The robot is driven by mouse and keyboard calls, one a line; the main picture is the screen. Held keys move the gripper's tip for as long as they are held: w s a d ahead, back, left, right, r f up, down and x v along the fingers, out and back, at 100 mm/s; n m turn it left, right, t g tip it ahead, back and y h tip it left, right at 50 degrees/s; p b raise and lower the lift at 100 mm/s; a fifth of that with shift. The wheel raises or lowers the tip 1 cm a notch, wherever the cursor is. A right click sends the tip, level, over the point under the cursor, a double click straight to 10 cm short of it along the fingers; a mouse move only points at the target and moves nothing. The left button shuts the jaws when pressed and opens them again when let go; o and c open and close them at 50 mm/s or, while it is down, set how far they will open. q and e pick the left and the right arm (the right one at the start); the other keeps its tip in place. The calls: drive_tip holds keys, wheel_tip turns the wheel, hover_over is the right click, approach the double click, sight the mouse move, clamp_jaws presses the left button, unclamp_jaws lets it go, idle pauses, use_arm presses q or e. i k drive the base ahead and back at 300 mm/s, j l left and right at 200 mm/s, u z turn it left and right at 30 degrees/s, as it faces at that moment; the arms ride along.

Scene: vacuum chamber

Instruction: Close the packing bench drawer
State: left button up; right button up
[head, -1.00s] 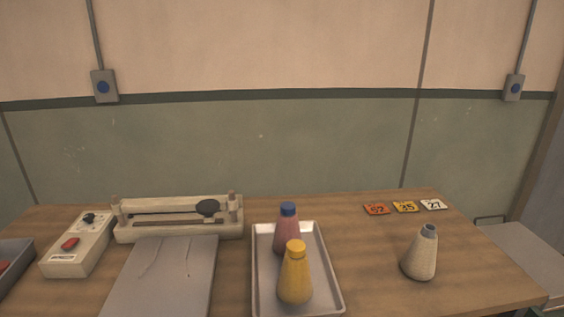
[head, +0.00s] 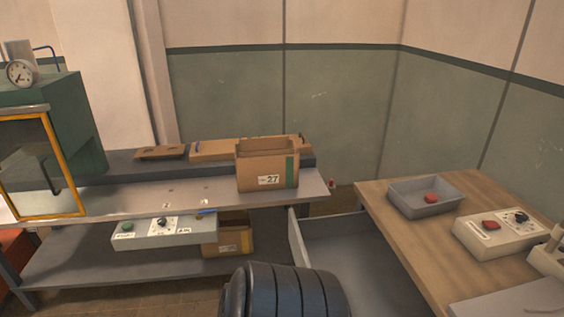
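The grey drawer (head: 346,247) stands pulled out from the left side of the wooden-topped bench (head: 385,215) in the head view. Its front panel (head: 298,241) faces left, toward the shelf bench, and its inside looks empty where I see it. A dark ribbed part of my own body hides the drawer's near left part. The drawer's handle is not visible. Neither of my grippers is in view.
A grey tray (head: 408,204) with a red item and a control box (head: 497,233) sit on the wooden top. Left of the drawer, a metal bench (head: 110,207) carries a cardboard box (head: 267,172) and a green chamber (head: 70,115). A narrow gap separates bench and drawer front.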

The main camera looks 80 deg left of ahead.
sight(351, 247)
drive_tip(key=u, duration=2.1)
